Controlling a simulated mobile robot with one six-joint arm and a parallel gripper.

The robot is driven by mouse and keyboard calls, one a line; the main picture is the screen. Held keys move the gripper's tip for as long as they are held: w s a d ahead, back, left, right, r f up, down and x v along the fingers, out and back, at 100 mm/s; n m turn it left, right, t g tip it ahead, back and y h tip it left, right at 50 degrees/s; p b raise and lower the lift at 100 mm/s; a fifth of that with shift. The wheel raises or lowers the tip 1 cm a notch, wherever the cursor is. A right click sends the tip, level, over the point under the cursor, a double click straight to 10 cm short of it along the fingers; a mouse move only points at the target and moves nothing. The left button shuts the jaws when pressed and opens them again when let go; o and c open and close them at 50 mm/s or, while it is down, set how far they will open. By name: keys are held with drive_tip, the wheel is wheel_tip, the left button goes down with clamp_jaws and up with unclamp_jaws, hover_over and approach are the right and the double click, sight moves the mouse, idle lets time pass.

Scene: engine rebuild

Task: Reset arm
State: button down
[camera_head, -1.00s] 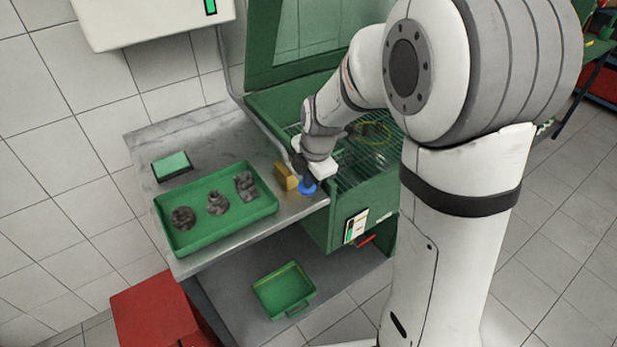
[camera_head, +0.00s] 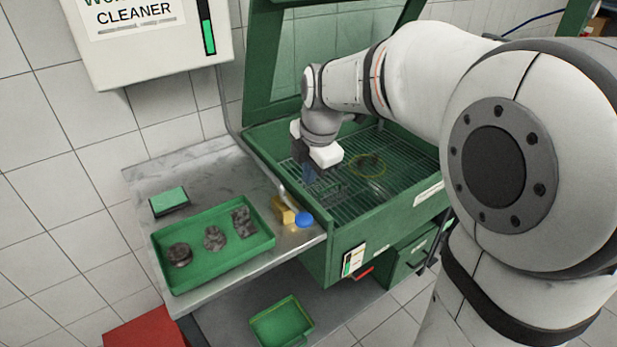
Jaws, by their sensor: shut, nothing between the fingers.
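My gripper (camera_head: 309,176) hangs from my white arm over the near left part of the green washer basin (camera_head: 300,250). It is shut with nothing between its fingers. Its fingertips are small and dark against the grate, so I cannot tell how far above it they are. A ring-shaped part (camera_head: 369,165) lies on the basin grate, right of the gripper.
A green tray (camera_head: 166,277) with 3 dark metal parts stands on the steel bench (camera_head: 190,157). A teal-topped box (camera_head: 169,200) is behind it. The open green lid (camera_head: 262,60) rises behind the basin. A green bin (camera_head: 281,325) sits on the lower shelf.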

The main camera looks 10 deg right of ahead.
idle(0.3)
drive_tip(key=s+d+f+m, duration=0.1)
drive_tip(key=s+d+m, duration=0.1)
drive_tip(key=s+m, duration=0.4)
drive_tip(key=s+d+f+m, duration=0.1)
drive_tip(key=s+d+m, duration=0.2)
drive_tip(key=s+m, duration=0.3)
drive_tip(key=s+d+f+m+h, duration=0.1)
drive_tip(key=s+d+m, duration=0.1)
drive_tip(key=s+m, duration=0.5)
drive_tip(key=m, duration=0.4)
drive_tip(key=shift+d+t, duration=0.3)
